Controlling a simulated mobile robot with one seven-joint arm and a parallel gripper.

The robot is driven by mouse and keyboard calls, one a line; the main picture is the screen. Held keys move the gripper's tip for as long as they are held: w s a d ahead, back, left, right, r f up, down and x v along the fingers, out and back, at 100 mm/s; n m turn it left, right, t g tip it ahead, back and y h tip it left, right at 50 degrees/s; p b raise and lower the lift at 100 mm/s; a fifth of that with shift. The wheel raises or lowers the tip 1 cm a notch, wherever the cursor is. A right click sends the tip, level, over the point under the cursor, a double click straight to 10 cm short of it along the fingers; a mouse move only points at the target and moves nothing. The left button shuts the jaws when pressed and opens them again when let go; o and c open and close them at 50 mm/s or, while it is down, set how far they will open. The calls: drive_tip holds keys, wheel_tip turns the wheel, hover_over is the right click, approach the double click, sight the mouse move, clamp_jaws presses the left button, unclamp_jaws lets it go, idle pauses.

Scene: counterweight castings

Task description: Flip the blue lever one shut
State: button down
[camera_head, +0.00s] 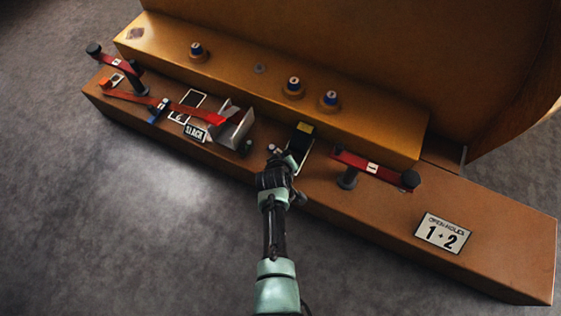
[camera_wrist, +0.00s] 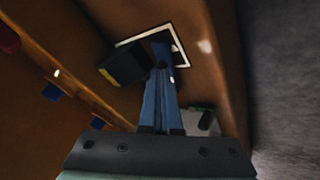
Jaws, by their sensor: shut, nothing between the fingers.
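In the head view a small blue bar with a pale label (camera_head: 158,110) crosses the long red strip on the left part of the ledge; it is the likeliest blue lever, but its number is too small to read. My gripper (camera_head: 290,157) is to the right of it, over the ledge beside a white-framed dark plate (camera_head: 299,152). In the wrist view my gripper's blue-looking fingers (camera_wrist: 161,62) are together and empty, in front of that framed plate (camera_wrist: 180,48). A black block with a yellow face (camera_wrist: 122,66) stands beside the fingertips; it also shows in the head view (camera_head: 304,129).
A grey bracket (camera_head: 234,128) stands left of my gripper. A red bar with a dark knob (camera_head: 372,168) stands to the right, another (camera_head: 112,62) at far left. Blue-topped knobs (camera_head: 293,84) sit on the upper step. A "1 + 2" sign (camera_head: 443,233) lies at right.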

drive_tip(key=shift+w+d, duration=0.7)
drive_tip(key=shift+d, duration=0.4)
